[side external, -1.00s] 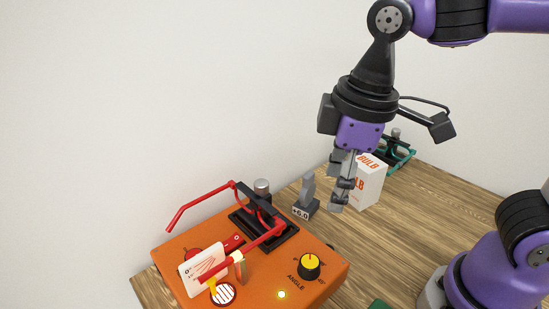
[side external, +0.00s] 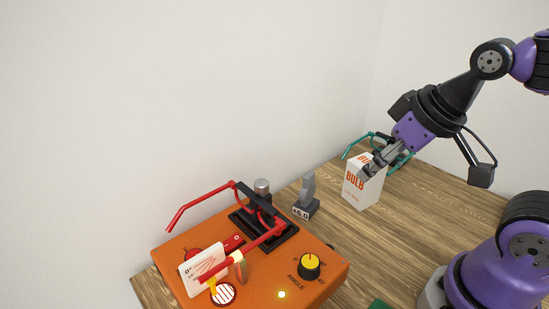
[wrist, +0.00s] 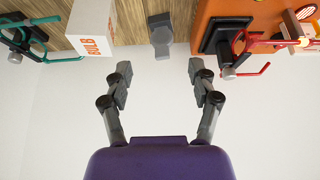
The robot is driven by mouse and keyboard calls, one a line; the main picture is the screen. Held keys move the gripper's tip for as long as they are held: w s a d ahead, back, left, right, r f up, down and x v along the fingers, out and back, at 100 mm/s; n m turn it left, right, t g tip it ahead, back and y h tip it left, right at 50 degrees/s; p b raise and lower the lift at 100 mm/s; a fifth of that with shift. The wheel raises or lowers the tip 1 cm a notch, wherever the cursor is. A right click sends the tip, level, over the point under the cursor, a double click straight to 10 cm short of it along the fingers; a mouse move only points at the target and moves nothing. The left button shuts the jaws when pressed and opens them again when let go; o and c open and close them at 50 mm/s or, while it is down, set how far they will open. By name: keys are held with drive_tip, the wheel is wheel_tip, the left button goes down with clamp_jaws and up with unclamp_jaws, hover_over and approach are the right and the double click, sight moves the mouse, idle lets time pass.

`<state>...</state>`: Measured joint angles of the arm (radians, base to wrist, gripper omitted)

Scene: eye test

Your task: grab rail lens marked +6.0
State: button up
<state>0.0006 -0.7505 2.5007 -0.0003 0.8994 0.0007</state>
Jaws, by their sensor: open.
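The rail lens (side external: 307,192) is a grey upright piece on a dark base with a white label that appears to read +6.0. It stands on the wooden table between the orange box and the bulb box. It shows in the wrist view (wrist: 160,32) at the top middle, label not readable there. My gripper (side external: 374,167) is tilted, pointing down-left, to the right of the lens and apart from it. It overlaps the bulb box in the side view. In the wrist view my gripper (wrist: 160,72) is open and empty, with the lens beyond the gap between its fingers.
A white bulb box (side external: 362,189) stands right of the lens. A teal frame (side external: 357,146) is behind it. The orange box (side external: 246,257) with a red frame (side external: 210,205), yellow-topped dial (side external: 309,262) and card (side external: 203,265) fills the front left. A wall rises behind the table (side external: 425,205).

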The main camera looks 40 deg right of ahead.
drive_tip(key=shift+o, duration=1.4)
drive_tip(key=n+g, duration=0.2)
drive_tip(key=g, duration=0.4)
approach(308, 191)
drive_tip(key=shift+w+d+f, duration=0.4)
drive_tip(key=shift+f, duration=0.05)
wheel_tip(308, 191, down, 5)
drive_tip(key=shift+r, duration=0.15)
drive_tip(key=shift+s+d+f, duration=0.1)
drive_tip(key=shift+f, duration=2.7)
